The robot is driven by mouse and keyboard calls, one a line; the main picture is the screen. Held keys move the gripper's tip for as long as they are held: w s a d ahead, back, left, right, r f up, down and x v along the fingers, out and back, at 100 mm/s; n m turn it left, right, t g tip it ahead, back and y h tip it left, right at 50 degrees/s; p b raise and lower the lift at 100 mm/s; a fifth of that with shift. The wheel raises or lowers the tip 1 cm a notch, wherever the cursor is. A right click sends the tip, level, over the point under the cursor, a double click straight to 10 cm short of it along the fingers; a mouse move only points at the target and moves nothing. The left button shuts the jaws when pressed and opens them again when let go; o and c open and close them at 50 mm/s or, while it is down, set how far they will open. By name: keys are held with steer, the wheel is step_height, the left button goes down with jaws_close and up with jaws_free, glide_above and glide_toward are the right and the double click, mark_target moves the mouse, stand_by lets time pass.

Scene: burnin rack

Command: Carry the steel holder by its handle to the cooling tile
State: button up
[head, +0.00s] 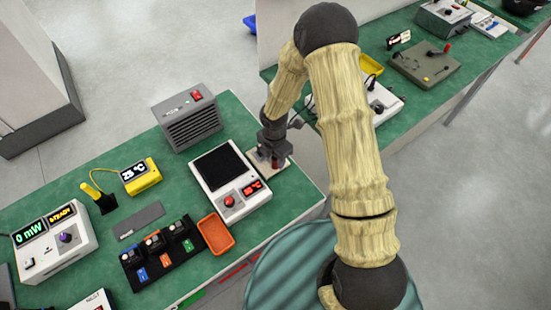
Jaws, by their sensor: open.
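My gripper (273,147) is at the right end of the near green bench, pointing down over a pale tile (280,171), which looks like the cooling tile. It is open. A small metallic thing with a red part (275,163), probably the steel holder, shows just below the fingers on or over the tile. My gripper hides much of it, so its handle and any contact with the fingers or tile are unclear. Left of the tile stands a white hot plate (246,198) with a dark top, a red temperature display and a red knob.
A grey vented box (187,121) stands behind the hot plate. An orange tray (215,233), a black rack (161,254) with several modules, a yellow thermometer (141,176) and a white meter (54,242) are to the left.

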step_height(320, 180, up, 11)
steer(key=shift+f, duration=0.2)
stand_by(0.6)
steer(key=s+d+r+m+t, duration=0.1)
steer(key=s+d+r+m, duration=0.5)
steer(key=m, duration=0.7)
steer(key=s+d+r+m+t, duration=0.1)
steer(key=s+d+r+m, duration=0.5)
steer(key=m, duration=0.7)
steer(key=shift+s+d+r+m+t, duration=0.3)
steer(key=shift+d+r+t, duration=0.15)
steer(key=shift+d, duration=0.45)
steer(key=shift+w, duration=0.1)
steer(key=shift+c, duration=0.7)
steer(key=shift+a, duration=0.15)
